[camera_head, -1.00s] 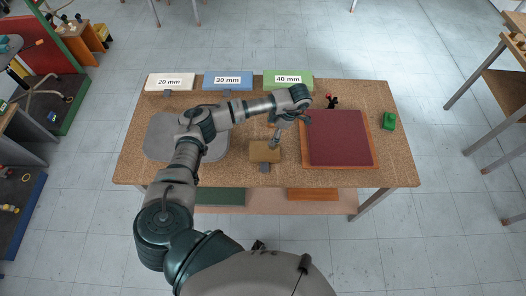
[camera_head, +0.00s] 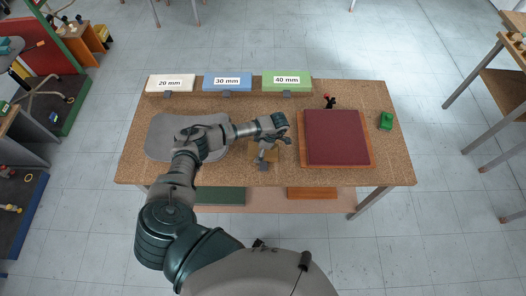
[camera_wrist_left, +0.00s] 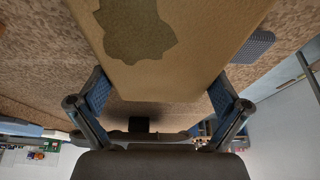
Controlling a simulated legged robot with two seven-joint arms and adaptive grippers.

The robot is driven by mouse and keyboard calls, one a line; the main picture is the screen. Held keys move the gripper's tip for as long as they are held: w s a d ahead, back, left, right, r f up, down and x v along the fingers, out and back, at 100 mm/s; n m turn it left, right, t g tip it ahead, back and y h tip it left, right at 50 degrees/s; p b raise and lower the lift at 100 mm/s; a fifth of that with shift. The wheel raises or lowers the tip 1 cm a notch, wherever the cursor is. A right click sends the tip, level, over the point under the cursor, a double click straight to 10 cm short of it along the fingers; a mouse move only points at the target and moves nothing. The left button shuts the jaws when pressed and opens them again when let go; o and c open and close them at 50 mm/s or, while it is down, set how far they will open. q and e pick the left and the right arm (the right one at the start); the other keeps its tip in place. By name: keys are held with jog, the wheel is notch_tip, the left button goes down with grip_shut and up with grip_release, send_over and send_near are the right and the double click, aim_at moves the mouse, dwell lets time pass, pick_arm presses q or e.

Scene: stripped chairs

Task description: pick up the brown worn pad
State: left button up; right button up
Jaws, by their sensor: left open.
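The brown worn pad (camera_wrist_left: 205,45) is a tan block with a darker worn patch. It fills the upper middle of the left wrist view. In the head view it is largely hidden by my left gripper (camera_head: 265,157), which is low over the front middle of the table (camera_head: 215,178). My left gripper is open. In the left wrist view its two blue-padded fingers (camera_wrist_left: 158,92) stand on either side of the pad's near end. I cannot tell whether they touch it. My right gripper is not in view.
A grey plate (camera_head: 160,140) lies left, under my arm. White (camera_head: 170,83), blue (camera_head: 227,82) and green (camera_head: 287,80) labelled blocks line the back edge.

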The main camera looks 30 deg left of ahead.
pick_arm(q)
jog(key=shift+d, duration=0.25)
jog(key=shift+c, duration=0.3)
jog(key=shift+r, duration=0.1)
jog(key=c, duration=0.7)
jog(key=shift+a, duration=0.1)
jog(key=shift+c, duration=0.2)
